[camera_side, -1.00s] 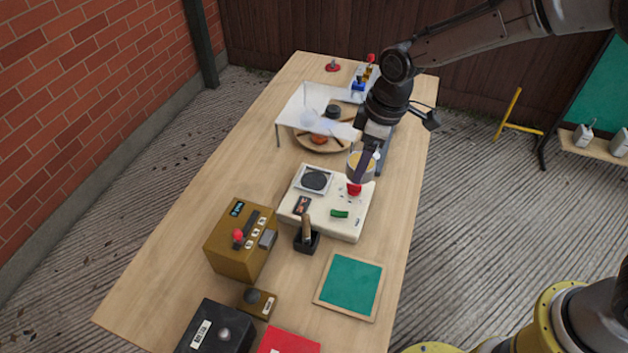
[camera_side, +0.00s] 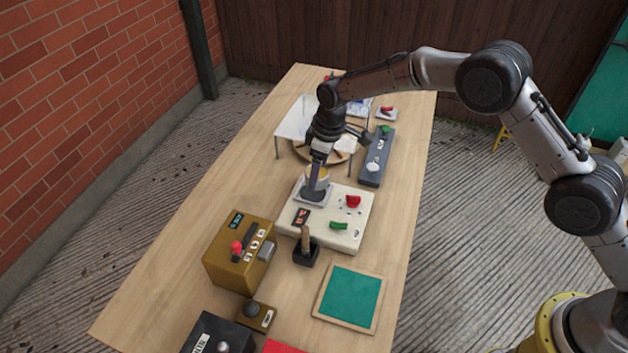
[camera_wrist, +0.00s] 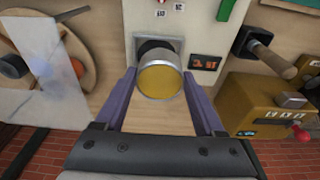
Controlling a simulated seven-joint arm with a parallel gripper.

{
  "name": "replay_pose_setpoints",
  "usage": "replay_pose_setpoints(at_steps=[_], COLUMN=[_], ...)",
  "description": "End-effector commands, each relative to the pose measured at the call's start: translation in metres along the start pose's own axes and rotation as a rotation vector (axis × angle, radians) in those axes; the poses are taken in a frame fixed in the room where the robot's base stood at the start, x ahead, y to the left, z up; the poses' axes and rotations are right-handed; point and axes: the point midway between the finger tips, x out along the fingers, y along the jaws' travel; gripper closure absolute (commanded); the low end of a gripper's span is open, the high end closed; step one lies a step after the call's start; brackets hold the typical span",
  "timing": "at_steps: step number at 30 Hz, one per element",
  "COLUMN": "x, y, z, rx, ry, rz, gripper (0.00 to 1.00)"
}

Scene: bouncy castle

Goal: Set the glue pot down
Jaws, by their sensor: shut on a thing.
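The glue pot (camera_side: 322,178) is a pale cup with yellow glue inside, and it also shows in the wrist view (camera_wrist: 160,84). My gripper (camera_side: 317,182) is shut on it, with one purple finger on each side in the wrist view. The pot looks upright. It is over the square hot plate (camera_side: 307,195) on the cream heater unit (camera_side: 345,230). The plate's dark disc (camera_wrist: 153,46) shows partly behind the pot in the wrist view. I cannot tell whether the pot's base touches the plate.
A red knob (camera_side: 353,201) and a green switch (camera_side: 338,226) sit on the unit. A clear raised shield (camera_side: 290,125) stands behind. Bare tabletop (camera_side: 230,170) lies to the left.

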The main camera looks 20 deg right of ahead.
Motion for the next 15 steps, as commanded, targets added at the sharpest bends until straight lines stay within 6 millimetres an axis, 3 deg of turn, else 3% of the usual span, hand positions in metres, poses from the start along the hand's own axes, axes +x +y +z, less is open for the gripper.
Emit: replay_pose_setpoints(at_steps=[8,15], x=[0.014,0.043], y=[0.005,0.006], z=[-0.009,-0.007], rx=[0.0,0.0], ry=[0.003,0.001], rz=[0.002,0.0], gripper=[1.0,1.0])
